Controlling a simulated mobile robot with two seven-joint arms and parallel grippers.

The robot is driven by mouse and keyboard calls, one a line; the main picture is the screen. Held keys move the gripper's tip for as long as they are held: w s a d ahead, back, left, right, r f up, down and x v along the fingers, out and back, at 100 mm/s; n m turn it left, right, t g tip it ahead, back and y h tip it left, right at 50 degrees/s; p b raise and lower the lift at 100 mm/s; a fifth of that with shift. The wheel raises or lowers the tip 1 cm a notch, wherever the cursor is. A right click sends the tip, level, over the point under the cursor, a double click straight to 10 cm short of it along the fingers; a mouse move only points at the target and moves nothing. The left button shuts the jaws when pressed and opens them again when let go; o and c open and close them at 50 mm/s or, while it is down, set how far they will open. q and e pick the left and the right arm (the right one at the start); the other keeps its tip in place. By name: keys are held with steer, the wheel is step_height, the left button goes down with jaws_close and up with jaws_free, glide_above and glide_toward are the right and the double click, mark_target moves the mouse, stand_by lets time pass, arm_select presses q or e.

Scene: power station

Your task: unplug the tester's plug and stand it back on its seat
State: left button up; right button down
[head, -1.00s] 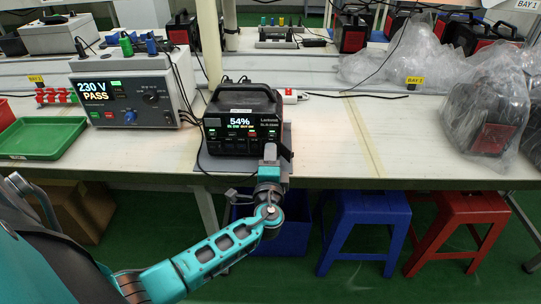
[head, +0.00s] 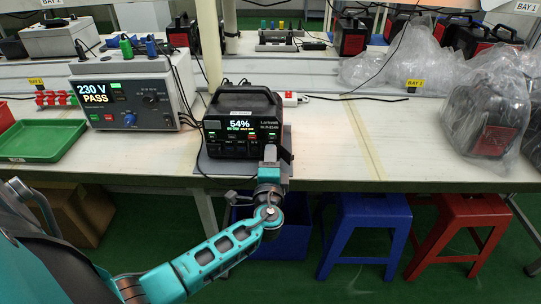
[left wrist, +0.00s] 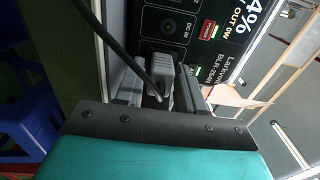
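The tester (head: 133,92) stands at the left of the bench and its screen reads "230 V PASS". The power station (head: 242,125) stands right of it, showing 54%. My left gripper (head: 270,164) is at the right of the station's front. In the left wrist view, a grey plug (left wrist: 161,70) with a dark cable is at the station's front panel. The fingers of my left gripper (left wrist: 160,92) lie on either side of it; whether they press on it I cannot tell. The plug's near end is partly hidden. I cannot make out its seat. My right gripper is not in view.
A green tray (head: 40,139) lies at the left. A bagged unit (head: 488,118) stands at the right. The bench (head: 345,140) is clear between. Blue (head: 368,212) and red (head: 455,215) stools stand below.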

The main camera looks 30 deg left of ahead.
arm_select(q)
jaws_close()
steer(key=shift+s+d, duration=0.1)
steer(key=shift+s, duration=0.05)
stand_by(0.6)
steer(key=shift+v, duration=1.95)
steer(key=s+d+r+m+t+h+p, duration=0.1)
steer(key=s+d+r+m+h+p, duration=0.1)
steer(key=r, duration=0.4)
steer(key=s+d+r+m+t+h+p, duration=0.1)
steer(key=s+d+r+m+h+p, duration=0.1)
steer(key=r, duration=0.5)
steer(key=s+d+r+m+h+p, duration=0.2)
steer(key=s+d+r+h+p, duration=0.1)
steer(key=d+r, duration=0.4)
steer(key=h+p, duration=0.1)
steer(key=h, duration=0.1)
steer(key=shift+t+h, duration=0.3)
steer(key=shift+t, duration=0.1)
